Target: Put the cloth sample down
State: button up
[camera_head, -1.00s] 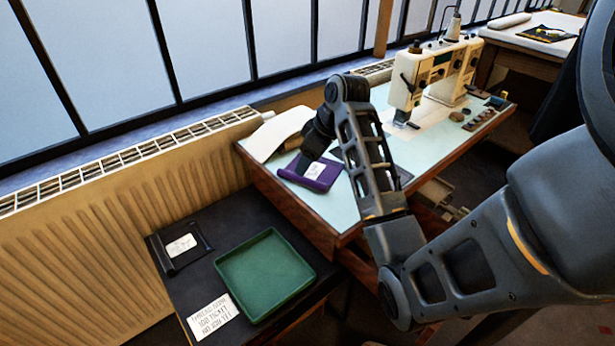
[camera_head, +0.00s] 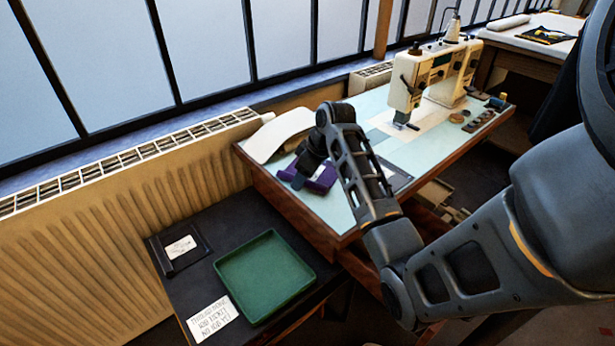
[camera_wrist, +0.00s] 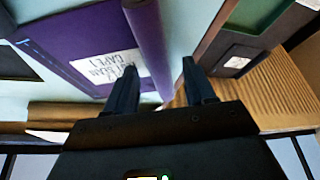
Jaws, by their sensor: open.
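The purple cloth sample (camera_head: 322,182) lies on the pale blue-green top of the sewing table (camera_head: 345,215), near its left end. In the wrist view the purple sample (camera_wrist: 60,40) shows a white label with partly legible print and a raised rolled edge. My gripper (camera_head: 300,181) is over the sample and hides part of it in the head view. In the wrist view my gripper (camera_wrist: 160,72) is open, its fingers apart on either side of the line of the rolled edge. The left finger overlaps the label. I cannot tell whether either finger touches the cloth.
A lower black side table holds a green tray (camera_head: 265,277), a black labelled sample (camera_head: 178,249) and a printed card (camera_head: 209,320). A white curved piece (camera_head: 278,134) lies behind the purple sample. A sewing machine (camera_head: 432,75) stands farther right. A radiator (camera_head: 90,235) runs along the wall.

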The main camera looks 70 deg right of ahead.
jog(key=shift+c, duration=0.5)
grip_shut()
